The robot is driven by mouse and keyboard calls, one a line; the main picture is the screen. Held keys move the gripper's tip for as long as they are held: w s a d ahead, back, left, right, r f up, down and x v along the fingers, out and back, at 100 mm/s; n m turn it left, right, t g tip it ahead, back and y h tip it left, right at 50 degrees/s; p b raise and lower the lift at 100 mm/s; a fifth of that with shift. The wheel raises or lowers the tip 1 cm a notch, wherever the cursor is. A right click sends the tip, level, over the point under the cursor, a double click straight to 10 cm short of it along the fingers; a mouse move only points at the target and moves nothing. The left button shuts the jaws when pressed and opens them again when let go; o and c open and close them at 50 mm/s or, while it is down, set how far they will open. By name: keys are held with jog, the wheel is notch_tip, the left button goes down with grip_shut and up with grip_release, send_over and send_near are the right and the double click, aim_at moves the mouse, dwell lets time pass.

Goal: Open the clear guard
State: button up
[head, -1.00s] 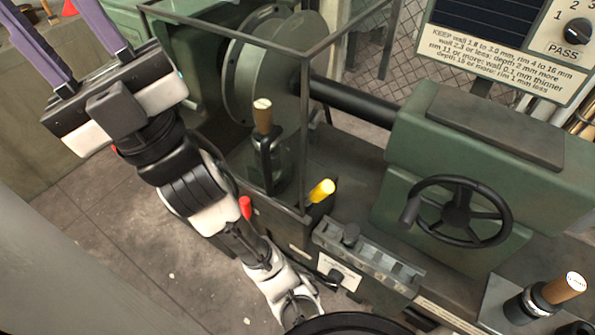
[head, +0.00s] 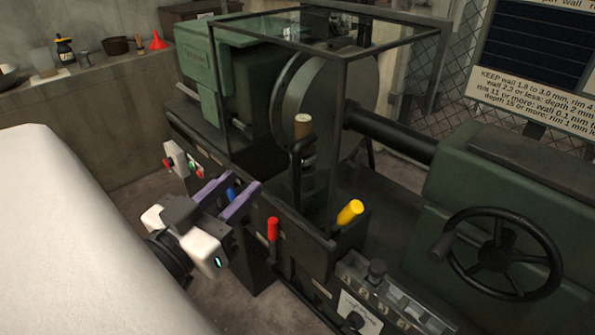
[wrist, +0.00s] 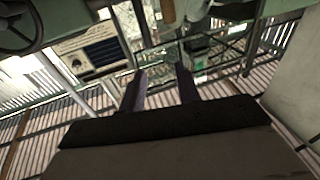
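The clear guard (head: 338,125) is a dark-framed box with see-through panels around the large grey round plate (head: 362,100) on the green lathe. It looks closed over the plate. A black upright handle with a tan top (head: 302,150) stands at its front face; I cannot tell whether it is fixed to the guard. My gripper (head: 243,184) has two purple fingers spread apart with nothing held. It is left of and below that handle, apart from the guard. The fingers also show apart in the wrist view (wrist: 160,78), where the guard is hard to make out.
A red lever (head: 273,229) and a yellow-tipped lever (head: 350,212) stand to the right of my gripper. A blue-handled part (head: 232,192) shows behind the fingers. A black handwheel (head: 504,253) is at the right. A switch box (head: 182,162) with coloured buttons is beyond the gripper.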

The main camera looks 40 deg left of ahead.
aim_at(295, 163)
jog(key=shift+m+g+h, duration=0.4)
jog(key=shift+g+h, duration=0.1)
jog(key=w, duration=0.4)
jog(key=w+f+p, duration=0.1)
jog(key=w, duration=0.3)
jog(key=w+f+p, duration=0.1)
jog(key=w, duration=0.4)
jog(key=shift+a, duration=0.1)
grip_shut()
